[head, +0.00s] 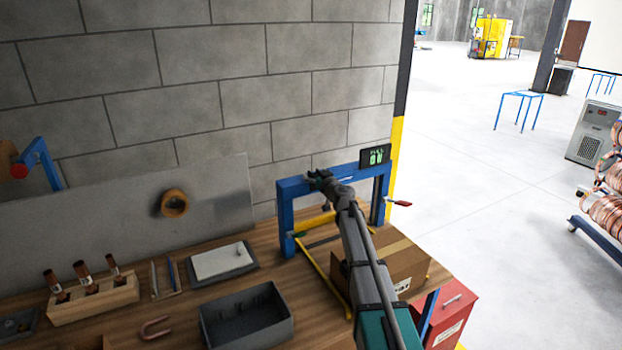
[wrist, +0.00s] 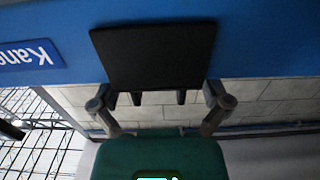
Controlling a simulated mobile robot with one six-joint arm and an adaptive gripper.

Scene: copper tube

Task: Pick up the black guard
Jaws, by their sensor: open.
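A flat black plate, which looks like the black guard (wrist: 153,55), shows against a blue surface in the upper middle of the wrist view. Short dark prongs stick out from its lower edge. My gripper (wrist: 160,98) is open, with one finger near each lower corner of the plate; I cannot tell whether they touch it. In the head view, my gripper (head: 321,180) is at the top bar of the blue frame (head: 287,215). I cannot make out the guard for certain there.
A black panel with green marks (head: 375,157) tops the frame's right side. A cardboard box (head: 405,262) stands below my arm. The wooden bench (head: 185,325) holds a grey bin (head: 245,318), a wooden block (head: 95,303) with tools, and a white plate (head: 222,260). A block wall stands behind.

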